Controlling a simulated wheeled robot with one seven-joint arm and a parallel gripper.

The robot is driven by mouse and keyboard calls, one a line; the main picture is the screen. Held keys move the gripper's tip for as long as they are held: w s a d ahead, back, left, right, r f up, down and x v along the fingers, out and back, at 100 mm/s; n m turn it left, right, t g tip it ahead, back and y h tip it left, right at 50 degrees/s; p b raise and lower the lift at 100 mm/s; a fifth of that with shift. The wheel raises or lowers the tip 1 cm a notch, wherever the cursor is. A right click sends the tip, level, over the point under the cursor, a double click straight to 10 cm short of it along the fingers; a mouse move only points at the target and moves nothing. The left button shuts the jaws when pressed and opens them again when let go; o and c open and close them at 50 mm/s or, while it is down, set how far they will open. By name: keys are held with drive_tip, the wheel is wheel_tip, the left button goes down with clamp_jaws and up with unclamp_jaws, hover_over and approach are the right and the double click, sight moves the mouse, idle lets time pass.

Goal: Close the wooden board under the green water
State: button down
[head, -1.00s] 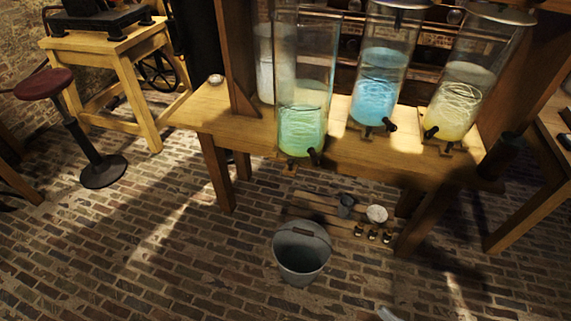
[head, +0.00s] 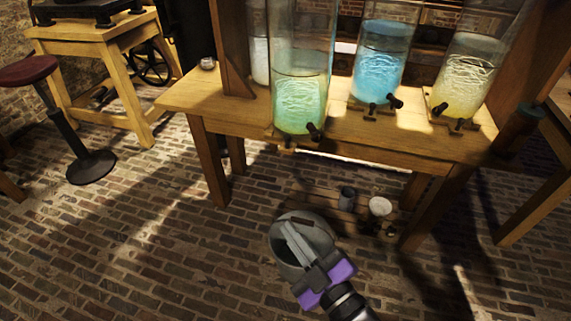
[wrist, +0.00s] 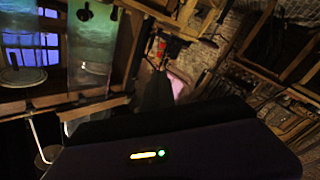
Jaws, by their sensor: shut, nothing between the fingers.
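The jar of green water (head: 299,100) stands at the front edge of the wooden table, with a dark tap (head: 315,131) low on its front. A small wooden board (head: 288,142) shows under it at the table edge; its exact position is hard to tell. My gripper (head: 290,226) is shut and empty in the head view, below and apart from the board, in front of the grey bucket. The green jar also shows at the upper left of the wrist view (wrist: 92,40), where the board cannot be made out.
The blue jar (head: 380,65) and yellow jar (head: 462,80) stand to the right on the table (head: 235,118). The grey bucket (head: 312,228) is on the brick floor, partly hidden by my gripper. Small cups (head: 380,206) sit under the table.

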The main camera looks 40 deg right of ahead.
drive_tip(key=w+d+f+n+h+b, duration=0.2)
drive_tip(key=w+d+n, duration=0.1)
drive_tip(key=w, duration=0.3)
drive_tip(key=w+d+f+n+h+b, duration=0.1)
drive_tip(key=w+d+n+b, duration=0.1)
drive_tip(key=w, duration=0.5)
drive_tip(key=n+g+h, duration=0.1)
drive_tip(key=n+h, duration=0.2)
approach(286, 152)
drive_tip(key=w+a+r, duration=0.2)
drive_tip(key=w+r, duration=0.1)
drive_tip(key=w, duration=0.2)
drive_tip(key=shift+w+d+p, duration=0.3)
drive_tip(key=shift+w+d, duration=0.05)
drive_tip(key=shift+d, duration=0.35)
drive_tip(key=shift+w+d+p, duration=0.3)
drive_tip(key=shift+w+d, duration=0.1)
drive_tip(key=shift+d, duration=0.3)
drive_tip(key=shift+w+d+p, duration=0.3)
drive_tip(key=shift+w+d, duration=0.05)
drive_tip(key=shift+d, duration=0.35)
